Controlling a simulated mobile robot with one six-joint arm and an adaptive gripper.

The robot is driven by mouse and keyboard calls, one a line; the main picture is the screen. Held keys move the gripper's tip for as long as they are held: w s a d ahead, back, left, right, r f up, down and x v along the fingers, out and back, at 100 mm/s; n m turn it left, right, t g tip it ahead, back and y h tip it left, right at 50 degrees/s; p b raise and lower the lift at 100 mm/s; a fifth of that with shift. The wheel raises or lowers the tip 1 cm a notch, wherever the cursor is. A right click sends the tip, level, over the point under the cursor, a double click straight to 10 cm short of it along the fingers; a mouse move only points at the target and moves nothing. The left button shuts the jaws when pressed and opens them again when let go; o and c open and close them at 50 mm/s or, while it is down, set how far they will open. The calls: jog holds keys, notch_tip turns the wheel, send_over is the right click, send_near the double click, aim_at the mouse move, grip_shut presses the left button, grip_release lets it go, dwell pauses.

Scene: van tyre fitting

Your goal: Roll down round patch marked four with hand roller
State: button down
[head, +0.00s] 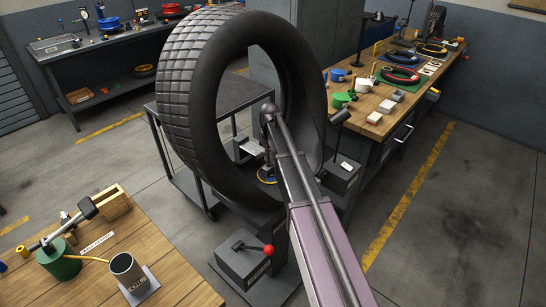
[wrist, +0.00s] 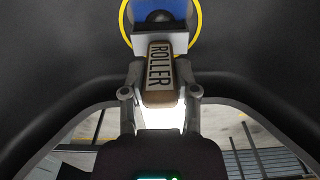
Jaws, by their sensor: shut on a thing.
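The large black tyre (head: 195,100) stands upright on a dark stand, and my arm reaches into its opening. In the wrist view my gripper (wrist: 160,88) is shut on the wooden handle of the hand roller (wrist: 160,65), which is labelled ROLLER. The roller's pale head end lies over the lower part of a round blue patch (wrist: 147,9) with a yellow rim, on the dark inner wall. The patch also shows low inside the tyre in the head view (head: 266,176). Its number is hidden or out of view. I cannot tell whether the roller presses on it.
A wooden table (head: 185,285) at lower left holds a green can (head: 58,262), a grey cup (head: 128,270) and a wooden box (head: 112,203). A workbench (head: 395,95) with tools stands at right. A red-knobbed lever box (head: 245,258) sits below the tyre. The floor at right is clear.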

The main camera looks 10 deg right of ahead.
jog(key=shift+w+a, duration=0.15)
jog(key=shift+w, duration=0.05)
jog(key=shift+s, duration=0.2)
jog(key=shift+s+d, duration=0.8)
jog(key=shift+s, duration=0.2)
notch_tip(320, 180, up, 6)
jog(key=p, duration=0.6)
dwell(0.5)
notch_tip(320, 180, up, 3)
jog(key=p, duration=0.3)
